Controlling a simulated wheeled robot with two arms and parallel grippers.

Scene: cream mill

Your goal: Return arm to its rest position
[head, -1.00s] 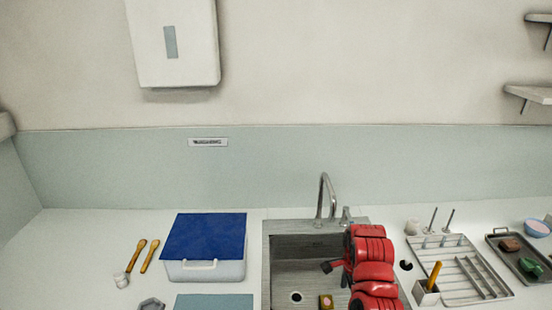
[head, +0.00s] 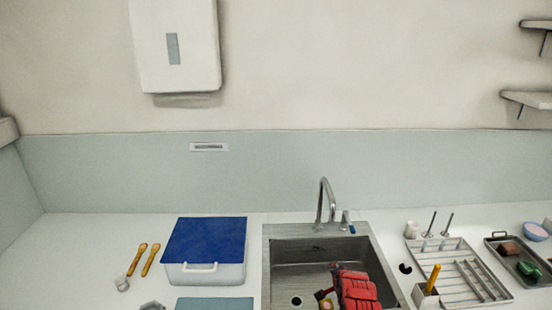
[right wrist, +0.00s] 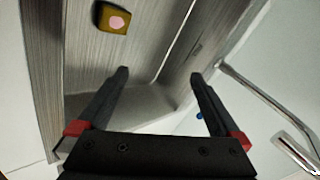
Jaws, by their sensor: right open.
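My red right arm (head: 356,290) reaches in from the bottom edge over the right part of the sink in the head view. My right gripper (right wrist: 158,75) shows in the right wrist view with its two dark fingers spread apart and nothing between them. It hangs over the grey sink (right wrist: 85,60). A yellow block with a pink top (right wrist: 115,19) lies in the basin, beyond the fingertips and apart from them. In the head view that block is partly hidden beside my arm. My left gripper is not in view.
A tall faucet (head: 324,203) stands behind the sink (head: 290,255). To the left are a white box with a blue lid (head: 205,238) and two wooden-coloured tools (head: 150,260). To the right are a drying rack (head: 458,275) and a dark tray (head: 515,258).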

